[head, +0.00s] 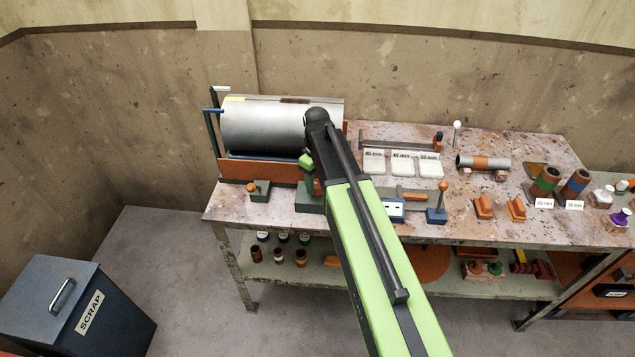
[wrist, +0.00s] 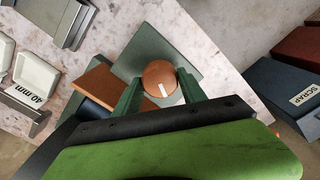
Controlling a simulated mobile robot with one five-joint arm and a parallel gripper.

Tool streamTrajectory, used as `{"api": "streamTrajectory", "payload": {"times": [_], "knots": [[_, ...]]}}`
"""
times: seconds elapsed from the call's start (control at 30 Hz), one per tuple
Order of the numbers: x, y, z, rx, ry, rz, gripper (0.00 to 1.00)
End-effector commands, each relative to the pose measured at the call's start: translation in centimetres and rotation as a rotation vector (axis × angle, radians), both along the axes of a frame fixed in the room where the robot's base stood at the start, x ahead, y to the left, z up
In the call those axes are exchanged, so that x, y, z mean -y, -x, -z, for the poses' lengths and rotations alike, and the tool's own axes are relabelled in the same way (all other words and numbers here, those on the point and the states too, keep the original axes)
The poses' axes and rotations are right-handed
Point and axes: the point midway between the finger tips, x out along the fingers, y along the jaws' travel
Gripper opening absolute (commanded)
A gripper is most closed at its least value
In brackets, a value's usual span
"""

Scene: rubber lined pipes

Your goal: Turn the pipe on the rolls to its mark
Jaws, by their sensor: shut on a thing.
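The large grey pipe (head: 265,125) lies across an orange roll stand (head: 255,172) at the left of the bench. My gripper (head: 309,172) is low in front of the stand's right end. In the wrist view my gripper (wrist: 162,88) is shut around a round orange knob (wrist: 158,74) with a white line on it. The knob sits on a dark green base (wrist: 147,45), also seen in the head view (head: 308,201).
A smaller orange-knobbed control (head: 260,188) stands left of the held one. Slim posts (head: 211,132) stand at the pipe's left end. White trays (head: 401,166), a small pipe (head: 483,163) and tools lie to the right. A scrap bin (head: 80,305) stands on the floor.

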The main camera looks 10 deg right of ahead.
Motion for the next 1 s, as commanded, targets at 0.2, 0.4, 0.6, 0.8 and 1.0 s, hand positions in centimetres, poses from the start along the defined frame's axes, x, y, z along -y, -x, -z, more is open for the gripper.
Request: {"api": "streamTrajectory", "payload": {"times": [0.2,0.4,0.6,0.8,1.0], "knots": [[0.01,0.03,0.02,-0.001,-0.001,0.114,0.08],[0.04,0.04,0.02,-0.001,0.000,0.285,0.08],[0.06,0.04,0.02,-0.001,0.000,0.477,0.08],[0.09,0.05,0.02,-0.001,0.000,0.667,0.08],[0.11,0.06,0.03,-0.002,-0.001,0.855,0.08]]}}
